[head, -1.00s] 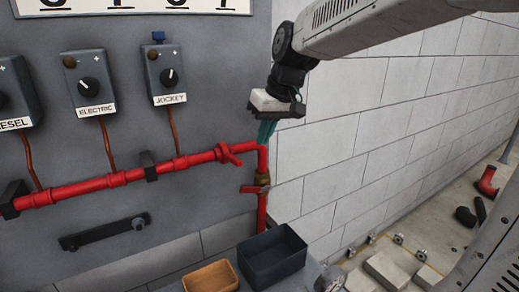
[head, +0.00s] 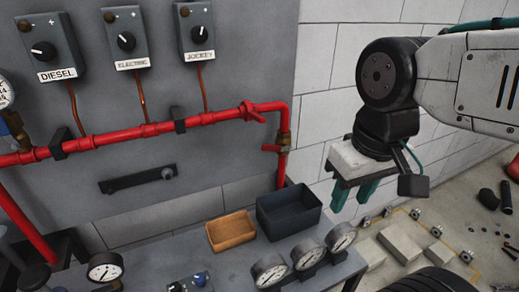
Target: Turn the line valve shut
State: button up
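A red pipe (head: 130,133) runs along the grey panel and turns down at its right end. Near that corner it carries a red handle (head: 252,112), set at an angle to the pipe. Below the corner, a brass-coloured valve (head: 284,139) sits on the downward pipe, with a small red lever (head: 271,148) pointing left, across that pipe. I cannot tell which of the two is the line valve. My gripper (head: 353,200) is to the right of both, apart from them, pointing down. Its two teal fingers are spread with nothing between them.
A dark bin (head: 290,228) and an orange tray (head: 231,241) stand below the valve, beside several gauges (head: 306,251). A black bar (head: 135,180) is on the panel. Control boxes (head: 195,29) hang above the pipe. A white block wall (head: 330,75) is behind my gripper.

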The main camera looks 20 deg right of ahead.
aim_at(265, 147)
jog(key=u, duration=0.45)
jog(key=k, duration=1.15)
jog(key=z, duration=0.45)
jog(key=i, duration=0.9)
jog(key=z, duration=0.4)
